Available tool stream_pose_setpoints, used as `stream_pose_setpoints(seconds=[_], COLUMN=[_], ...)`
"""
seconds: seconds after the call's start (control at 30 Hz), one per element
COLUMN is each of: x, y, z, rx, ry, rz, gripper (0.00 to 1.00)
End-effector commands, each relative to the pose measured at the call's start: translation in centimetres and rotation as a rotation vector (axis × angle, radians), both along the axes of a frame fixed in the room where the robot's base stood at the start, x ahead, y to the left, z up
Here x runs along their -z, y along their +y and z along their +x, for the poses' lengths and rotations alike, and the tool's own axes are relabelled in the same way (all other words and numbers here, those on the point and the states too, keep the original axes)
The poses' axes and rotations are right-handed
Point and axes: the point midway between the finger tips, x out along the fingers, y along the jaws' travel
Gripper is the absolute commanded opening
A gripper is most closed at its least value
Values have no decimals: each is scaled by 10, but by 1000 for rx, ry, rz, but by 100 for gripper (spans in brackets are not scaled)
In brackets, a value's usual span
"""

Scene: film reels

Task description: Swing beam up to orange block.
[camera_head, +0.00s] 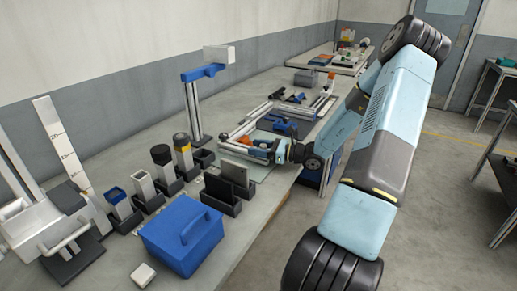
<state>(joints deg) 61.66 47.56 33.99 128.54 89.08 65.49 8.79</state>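My gripper (274,152) is small in the picture, low over the workbench at the near end of a silver rail frame. Its fingers point left and are partly hidden by my wrist, so I cannot tell whether they are open or shut. A silver beam (240,152) lies just left of the gripper; I cannot tell whether they touch. A small orange block (246,140) shows just behind the beam, close to the gripper. Another orange piece (331,77) stands farther back at the frame's far end.
Several small holders, a dark bin (221,194) and a blue caddy (183,232) occupy the near bench. A grey box (305,78) sits farther back. Open floor lies to the right.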

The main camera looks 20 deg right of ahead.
Motion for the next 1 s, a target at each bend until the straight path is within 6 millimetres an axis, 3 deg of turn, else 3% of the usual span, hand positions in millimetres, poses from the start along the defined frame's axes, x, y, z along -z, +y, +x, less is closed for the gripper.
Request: stream_pose_setpoints(seconds=[0.07, 0.57, 1.0], x=[0, 0, 0], y=[0, -1, -8], z=[0, 0, -1], rx=[0, 1, 17], ry=[0, 0, 1], rz=[0, 0, -1], gripper=[48, 0, 0])
